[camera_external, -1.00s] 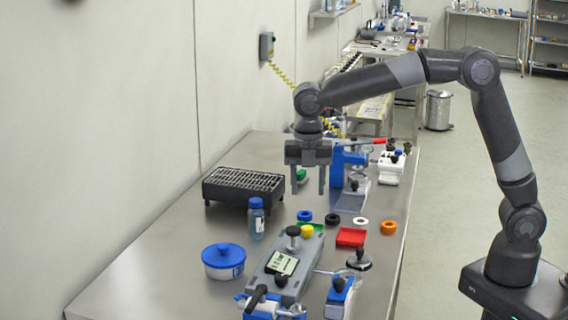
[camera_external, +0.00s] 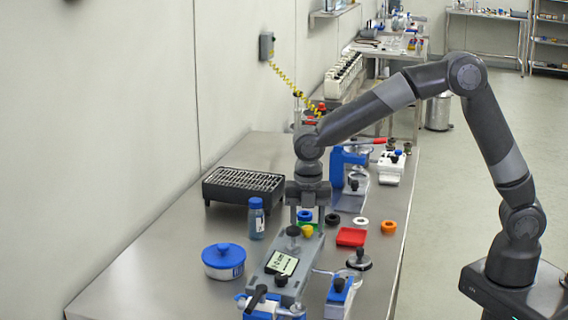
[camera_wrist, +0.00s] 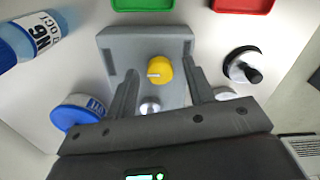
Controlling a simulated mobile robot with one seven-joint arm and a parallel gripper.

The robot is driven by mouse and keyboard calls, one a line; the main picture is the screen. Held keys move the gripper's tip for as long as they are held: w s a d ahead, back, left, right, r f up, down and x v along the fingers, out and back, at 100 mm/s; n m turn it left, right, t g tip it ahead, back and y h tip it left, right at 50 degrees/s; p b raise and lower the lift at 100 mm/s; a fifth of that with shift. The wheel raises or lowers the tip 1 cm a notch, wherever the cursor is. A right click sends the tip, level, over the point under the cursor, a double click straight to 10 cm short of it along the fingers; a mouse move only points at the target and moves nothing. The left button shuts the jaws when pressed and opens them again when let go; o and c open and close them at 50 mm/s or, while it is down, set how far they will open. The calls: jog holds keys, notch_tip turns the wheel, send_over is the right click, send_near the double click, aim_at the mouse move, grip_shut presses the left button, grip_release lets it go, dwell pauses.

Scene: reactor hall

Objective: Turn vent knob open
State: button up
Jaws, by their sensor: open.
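A yellow knob (camera_external: 307,231) with a white pointer mark sits on the far end of a grey box (camera_external: 264,277), which has a display. I take this for the vent knob; no label is readable. In the wrist view the yellow knob (camera_wrist: 160,70) shows between my two fingers, on the grey housing (camera_wrist: 140,42). My gripper (camera_external: 307,220) is open, pointing down, with its fingertips near the knob's far side. Contact cannot be told. A silvery rounded part (camera_wrist: 150,106) lies behind the knob, partly hidden by my gripper.
A black knob (camera_external: 293,231) stands close to the yellow one. A blue-capped bottle (camera_external: 257,219) and a blue-lidded pot (camera_external: 223,261) stand left. A red tray (camera_external: 351,237) and a black-handled piece (camera_external: 360,260) lie right. A blue stand (camera_external: 338,165) is behind my gripper.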

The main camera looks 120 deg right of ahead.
jog(key=c, duration=1)
jog(key=shift+m, duration=0.4)
jog(key=m, duration=0.5)
jog(key=shift+m, duration=0.3)
jog(key=m, duration=1.2)
jog(key=shift+m, duration=0.3)
jog(key=m, duration=0.3)
jog(key=shift+m, duration=2.3)
